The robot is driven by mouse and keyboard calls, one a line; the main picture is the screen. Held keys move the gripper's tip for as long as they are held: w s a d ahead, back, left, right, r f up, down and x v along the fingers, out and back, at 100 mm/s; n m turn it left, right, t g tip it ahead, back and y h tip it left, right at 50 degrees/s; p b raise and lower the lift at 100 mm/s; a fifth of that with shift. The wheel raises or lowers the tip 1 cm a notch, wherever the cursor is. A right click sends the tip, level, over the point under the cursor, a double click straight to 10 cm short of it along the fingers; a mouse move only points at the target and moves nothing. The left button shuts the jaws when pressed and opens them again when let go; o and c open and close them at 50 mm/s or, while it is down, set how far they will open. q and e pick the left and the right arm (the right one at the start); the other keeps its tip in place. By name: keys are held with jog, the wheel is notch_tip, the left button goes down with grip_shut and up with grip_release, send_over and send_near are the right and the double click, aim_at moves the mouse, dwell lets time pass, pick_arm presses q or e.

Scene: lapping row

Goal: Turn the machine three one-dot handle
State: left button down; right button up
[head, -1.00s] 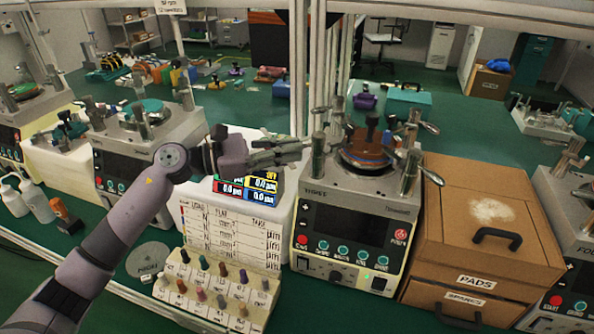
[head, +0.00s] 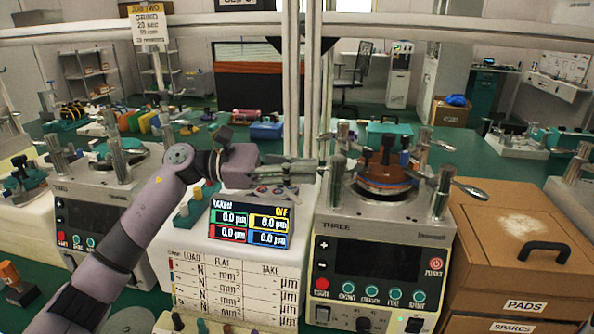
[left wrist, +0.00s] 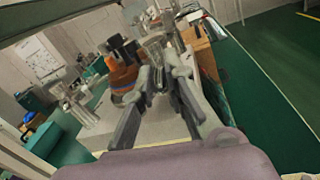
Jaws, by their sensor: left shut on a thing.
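Machine three (head: 375,230), a grey unit with a dark screen and a "THREE" label, stands right of centre in the head view. Several metal posts with lever handles surround its round copper-coloured plate (head: 387,183). My left gripper (head: 312,170) reaches in from the left, its fingers shut on a handle at the front left post (head: 336,188). In the left wrist view, the fingers (left wrist: 163,75) close around a shiny metal part in front of the plate. The fingers hide much of this handle, and I cannot make out its dots. My right gripper is not in view.
A gauge display (head: 248,224) on a white stand is just left of machine three, below my left arm. A cardboard box labelled "PADS" (head: 500,245) stands close on the right. Machine two (head: 105,215) is at the left. Upright frame posts rise behind the gripper.

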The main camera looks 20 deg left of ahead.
pick_arm(q)
jog(key=c, duration=1.6)
grip_release()
jog(key=v, duration=1.2)
jog(key=shift+c, duration=0.3)
